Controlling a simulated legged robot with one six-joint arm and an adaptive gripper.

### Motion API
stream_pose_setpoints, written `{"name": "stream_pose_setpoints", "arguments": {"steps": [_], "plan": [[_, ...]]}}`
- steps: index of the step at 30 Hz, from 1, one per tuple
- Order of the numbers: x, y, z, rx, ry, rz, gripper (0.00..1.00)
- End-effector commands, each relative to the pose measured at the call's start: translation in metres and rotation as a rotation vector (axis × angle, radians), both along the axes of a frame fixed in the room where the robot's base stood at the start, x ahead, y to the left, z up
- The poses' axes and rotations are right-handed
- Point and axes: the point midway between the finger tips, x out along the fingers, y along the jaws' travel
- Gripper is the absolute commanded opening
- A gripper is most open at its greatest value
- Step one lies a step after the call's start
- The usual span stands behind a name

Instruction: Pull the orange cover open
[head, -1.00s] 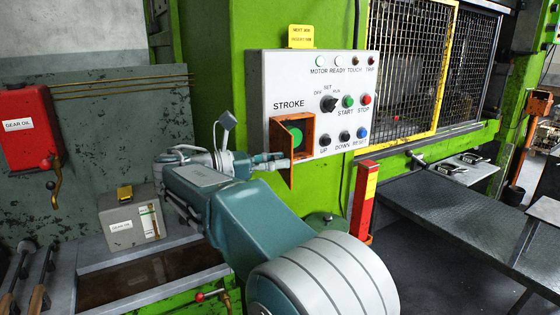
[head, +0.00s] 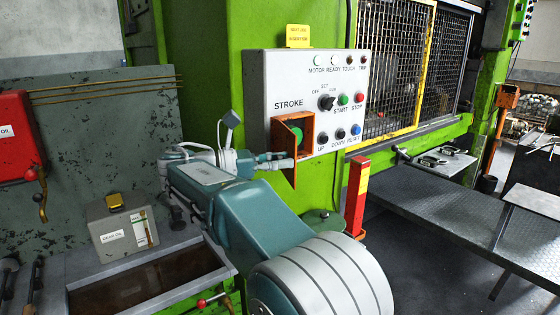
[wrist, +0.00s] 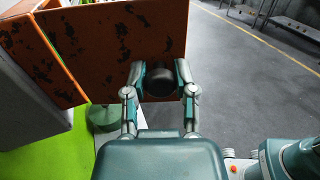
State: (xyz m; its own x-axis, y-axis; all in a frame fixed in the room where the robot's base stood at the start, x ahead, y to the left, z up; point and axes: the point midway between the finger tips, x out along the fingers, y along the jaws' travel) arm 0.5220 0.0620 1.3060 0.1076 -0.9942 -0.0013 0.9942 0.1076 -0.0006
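The orange cover (head: 284,150) stands swung out from its orange housing on the press control panel (head: 262,75). The green button (head: 298,135) shows beside it in the head view. In the wrist view, the scuffed inner or outer face of the cover (wrist: 105,35) fills the upper left, with a round black knob (wrist: 160,82) on it. My gripper (wrist: 160,75) has one finger on each side of this knob, and both fingertips appear to press against it. In the head view my gripper (head: 286,160) is at the cover and its fingertips are small.
The panel carries a selector switch (head: 326,102) and several lamps and buttons right of the cover. A red post (head: 357,195) stands below the panel. In the wrist view, open grey floor lies to the right.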

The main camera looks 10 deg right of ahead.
Motion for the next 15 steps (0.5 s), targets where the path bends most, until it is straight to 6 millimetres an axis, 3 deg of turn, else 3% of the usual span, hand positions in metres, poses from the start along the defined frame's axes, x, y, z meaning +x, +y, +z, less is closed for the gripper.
{"name": "stream_pose_setpoints", "arguments": {"steps": [1, 2, 15], "plan": [[0.0010, 0.0009, 0.0012, -0.002, -0.003, 0.006, 0.57], [0.0010, 0.0012, 0.0011, -0.002, -0.003, 0.005, 0.69], [0.0001, 0.0015, 0.0045, -0.001, -0.002, 0.003, 0.69]]}}
